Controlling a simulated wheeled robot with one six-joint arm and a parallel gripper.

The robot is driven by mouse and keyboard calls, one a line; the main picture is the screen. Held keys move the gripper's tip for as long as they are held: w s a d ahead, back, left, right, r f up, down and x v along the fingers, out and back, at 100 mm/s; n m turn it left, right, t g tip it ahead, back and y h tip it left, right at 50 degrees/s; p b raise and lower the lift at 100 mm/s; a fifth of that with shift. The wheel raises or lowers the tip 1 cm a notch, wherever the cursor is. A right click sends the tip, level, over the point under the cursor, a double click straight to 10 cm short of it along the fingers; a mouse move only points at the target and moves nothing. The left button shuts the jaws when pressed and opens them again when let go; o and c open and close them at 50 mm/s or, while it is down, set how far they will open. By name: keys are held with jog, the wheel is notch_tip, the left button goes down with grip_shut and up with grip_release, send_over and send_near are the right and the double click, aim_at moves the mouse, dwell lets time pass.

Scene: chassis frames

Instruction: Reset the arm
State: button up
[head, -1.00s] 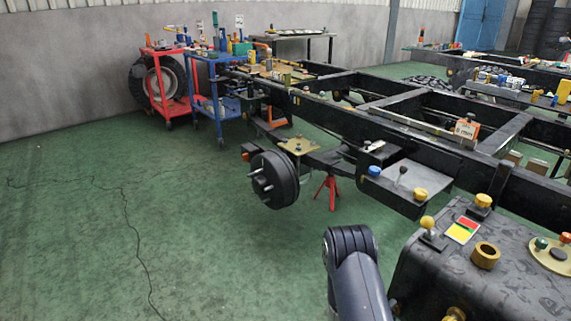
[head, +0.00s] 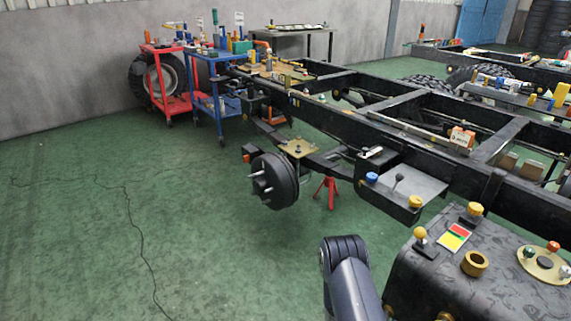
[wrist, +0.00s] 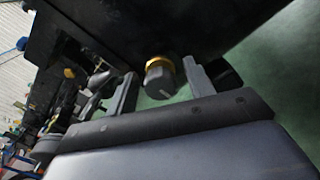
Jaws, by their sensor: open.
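My gripper (wrist: 160,70) shows in the wrist view with its two grey fingers apart. A dark round cap (wrist: 159,83) with a brass collar (wrist: 160,61) sits between the fingers, below a large dark body. A gap shows on either side of the cap, and I cannot tell whether either finger touches it. In the head view, a dark link of my arm (head: 348,275) rises at the bottom middle, left of the black tank. My gripper is hidden there.
The black tank (head: 420,268), with a yellow knob (head: 420,233) and a brass ring (head: 475,263) on top, stands lower right. The truck chassis, a wheel hub (head: 273,182) and a red jack stand (head: 328,190) lie beyond. Green floor is open at left, with a thin cable.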

jog(key=n+p, duration=0.3)
jog(key=n, duration=0.2)
jog(key=shift+n, duration=0.3)
dwell(0.4)
